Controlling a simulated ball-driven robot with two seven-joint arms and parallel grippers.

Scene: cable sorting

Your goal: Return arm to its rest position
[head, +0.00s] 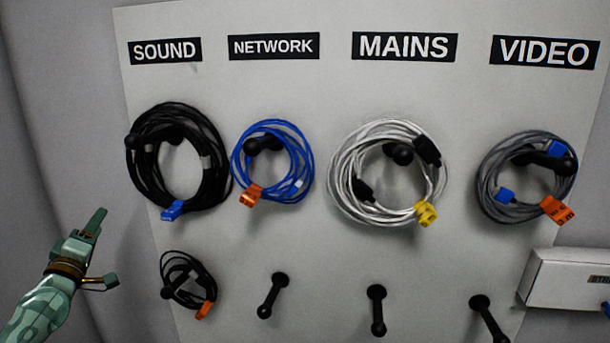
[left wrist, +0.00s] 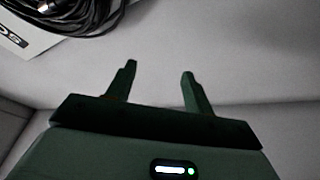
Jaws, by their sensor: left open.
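My left gripper (head: 101,252) is at the lower left in the head view, left of the board and apart from the coils. In the left wrist view its two fingers (left wrist: 158,86) are spread with nothing between them. A small black coil with an orange tag (head: 187,279) hangs on the lower left peg, to the right of the gripper. A large black coil (head: 179,155) hangs under the SOUND label. Part of a black coil (left wrist: 90,22) also shows at the top left of the left wrist view. My right gripper is in neither view.
The pale board (head: 330,250) holds a blue coil (head: 237,165) under NETWORK, a white coil (head: 340,195) under MAINS and a grey coil (head: 485,190) under VIDEO. Lower pegs (head: 376,310) to the right are bare and stick out. A white box (head: 560,283) is at lower right.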

